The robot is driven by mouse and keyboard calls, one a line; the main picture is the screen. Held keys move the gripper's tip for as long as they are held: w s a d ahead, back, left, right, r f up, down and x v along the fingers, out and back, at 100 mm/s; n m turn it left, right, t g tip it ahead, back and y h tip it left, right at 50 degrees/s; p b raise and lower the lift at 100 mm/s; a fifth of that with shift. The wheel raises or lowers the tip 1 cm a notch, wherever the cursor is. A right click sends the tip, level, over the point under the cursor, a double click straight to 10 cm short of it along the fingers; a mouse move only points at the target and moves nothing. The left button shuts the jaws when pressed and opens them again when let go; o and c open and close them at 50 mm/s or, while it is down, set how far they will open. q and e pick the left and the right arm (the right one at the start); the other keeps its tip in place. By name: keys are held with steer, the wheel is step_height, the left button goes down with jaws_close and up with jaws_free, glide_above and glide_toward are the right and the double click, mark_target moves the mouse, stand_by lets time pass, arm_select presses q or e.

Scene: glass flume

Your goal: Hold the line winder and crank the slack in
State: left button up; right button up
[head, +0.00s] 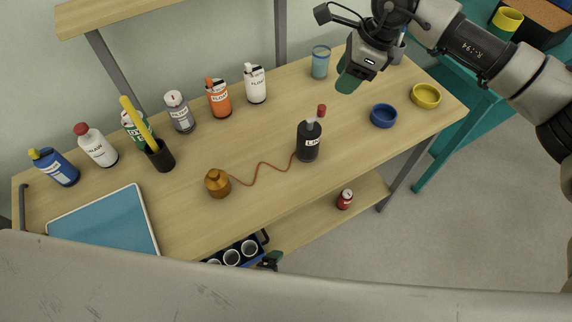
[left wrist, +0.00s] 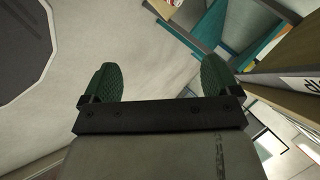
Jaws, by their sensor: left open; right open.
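The line winder (head: 308,142) is a dark upright body with a white label and a red knob on a crank at its top. It stands on the wooden table, right of centre. A red line (head: 262,168) runs slack and curved from it to a brown-orange weight (head: 217,184) on the table. My right gripper (head: 348,79) is open and empty, above the table's back right, up and right of the winder. My left gripper (head: 270,261) is mostly hidden at the table's front edge, low and apart from the winder. It is open and empty in the left wrist view (left wrist: 158,80).
Several bottles (head: 218,98) and a dark cup with a yellow tool (head: 160,156) line the back left. A blue-topped tray (head: 105,222) lies front left. A blue-white cup (head: 320,62), blue bowl (head: 383,116) and yellow bowl (head: 426,96) stand right. Table around the winder is clear.

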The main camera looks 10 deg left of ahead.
arm_select(q)
steer(key=w+d+r+m+t+h, duration=0.2)
steer(key=w+d+r+m, duration=0.15)
steer(key=r+m, duration=0.35)
steer(key=w+d+r+m+t+h, duration=0.15)
steer(key=d+r+m, duration=0.25)
steer(key=r, duration=0.5)
steer(key=w+d+r+m+t+h, duration=0.1)
steer(key=w+d+r+m+h, duration=0.25)
steer(key=r+m, duration=0.35)
steer(key=m+t+y, duration=0.3)
steer(key=m+y, duration=0.1)
steer(key=m, duration=0.1)
glide_toward(303, 143)
steer(key=shift+x, duration=1.1)
steer(key=shift+w, duration=0.25)
steer(key=x, duration=1)
steer(key=shift+d, duration=0.15)
